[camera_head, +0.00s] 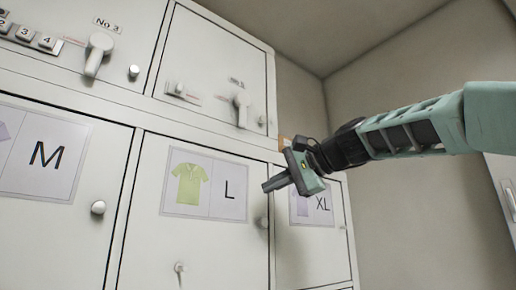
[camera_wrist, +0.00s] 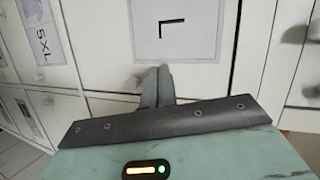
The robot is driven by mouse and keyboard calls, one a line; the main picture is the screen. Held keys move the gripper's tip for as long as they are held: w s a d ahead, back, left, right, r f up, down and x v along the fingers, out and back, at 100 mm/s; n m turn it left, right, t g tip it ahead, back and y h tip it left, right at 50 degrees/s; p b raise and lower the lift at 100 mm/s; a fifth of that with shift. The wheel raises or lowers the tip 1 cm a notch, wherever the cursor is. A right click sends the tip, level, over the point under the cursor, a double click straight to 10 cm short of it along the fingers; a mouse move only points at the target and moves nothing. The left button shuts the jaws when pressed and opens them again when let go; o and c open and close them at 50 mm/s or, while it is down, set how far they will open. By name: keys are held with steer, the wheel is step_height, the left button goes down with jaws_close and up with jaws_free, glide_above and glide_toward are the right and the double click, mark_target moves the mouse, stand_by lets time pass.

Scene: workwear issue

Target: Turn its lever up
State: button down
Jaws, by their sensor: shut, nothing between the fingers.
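Two levers show in the head view, and I cannot tell which one the task means. A grey lever (camera_head: 97,54) hangs down on the upper left door, beside the No 3 label. Another lever (camera_head: 241,108) hangs down on the upper middle door. My gripper (camera_head: 266,187) is shut and empty, below and right of that second lever and apart from it. Its fingers are in front of the right edge of the L door (camera_head: 225,250), near that door's round knob (camera_head: 263,222). In the wrist view the shut fingers (camera_wrist: 161,72) point at the area below the L label.
Cabinet doors carry labels M (camera_head: 48,153), L (camera_head: 229,190) and XL (camera_head: 322,204), with small protruding knobs. A row of number buttons (camera_head: 35,38) sits at the upper left. The corner walls right of the cabinet are bare, with my arm in front.

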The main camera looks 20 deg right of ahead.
mark_target(241, 110)
steer(key=s+d+r+m+t+p, duration=0.1)
steer(key=s+d+r, duration=0.1)
steer(key=r, duration=0.7)
steer(key=s+d+r+t+p, duration=0.1)
steer(key=d+r, duration=0.3)
steer(key=r, duration=0.4)
steer(key=shift+s+r+m+t+y, duration=0.4)
steer(key=shift+s+t, duration=0.4)
steer(key=shift+s, duration=0.05)
steer(key=shift+d, duration=0.1)
steer(key=p+x, duration=0.2)
steer(key=x, duration=0.1)
steer(key=p+x, duration=0.2)
steer(key=x, duration=0.2)
steer(key=p+x, duration=0.1)
steer(key=x, duration=0.2)
steer(key=shift+w+r+p, duration=0.15)
steer(key=shift+r+p, duration=0.1)
steer(key=shift+p, duration=0.15)
steer(key=a, duration=0.1)
steer(key=s+a, duration=0.1)
steer(key=shift+s+a+p, duration=0.15)
steer(key=shift+a+p, duration=0.2)
steer(key=shift+p, duration=0.05)
steer(key=shift+a+f, duration=0.25)
steer(key=shift+a, duration=0.2)
steer(key=shift+s+a, duration=0.1)
steer(key=shift+f, duration=0.15)
